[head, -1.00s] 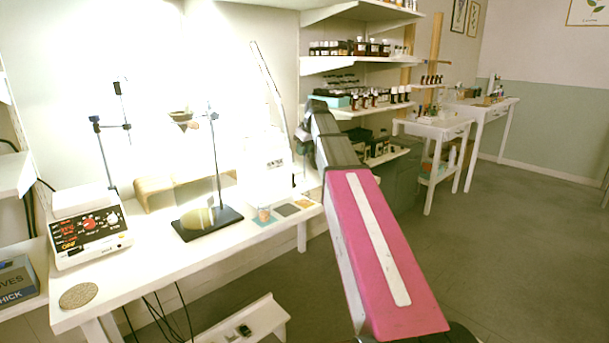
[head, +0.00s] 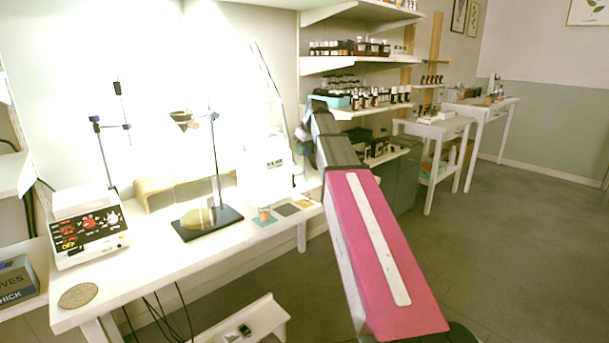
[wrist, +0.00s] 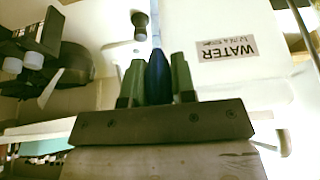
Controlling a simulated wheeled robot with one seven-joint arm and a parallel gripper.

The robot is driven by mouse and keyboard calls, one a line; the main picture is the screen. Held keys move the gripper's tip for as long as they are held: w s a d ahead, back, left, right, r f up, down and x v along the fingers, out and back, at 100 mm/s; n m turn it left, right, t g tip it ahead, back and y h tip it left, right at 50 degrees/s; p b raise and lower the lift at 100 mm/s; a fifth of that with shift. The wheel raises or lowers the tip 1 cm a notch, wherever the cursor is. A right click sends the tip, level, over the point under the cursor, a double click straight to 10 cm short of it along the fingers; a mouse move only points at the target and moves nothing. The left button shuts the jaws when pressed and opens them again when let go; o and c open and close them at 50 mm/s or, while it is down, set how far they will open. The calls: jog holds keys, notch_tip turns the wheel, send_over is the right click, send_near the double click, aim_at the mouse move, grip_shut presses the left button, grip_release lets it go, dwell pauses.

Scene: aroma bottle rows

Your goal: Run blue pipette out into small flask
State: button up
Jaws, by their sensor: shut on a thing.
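The blue pipette (wrist: 158,72) is between the two green fingers of my gripper (wrist: 159,82) in the wrist view. The fingers are shut on its dark blue bulb, and its pale stem runs up and away toward the top of the picture. I cannot see its tip. I cannot make out the small flask for certain in either view. In the head view my arm reaches to the right end of the white bench, and my gripper and the pipette cannot be clearly made out there.
A white surface labelled WATER (wrist: 228,49) is right of the pipette. The white bench (head: 130,272) holds a control box (head: 90,230) and a stand with a dark base (head: 207,223). Bottle shelves (head: 362,61) rise behind my arm. The floor at right is clear.

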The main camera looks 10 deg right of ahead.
jog(key=shift+r, duration=2)
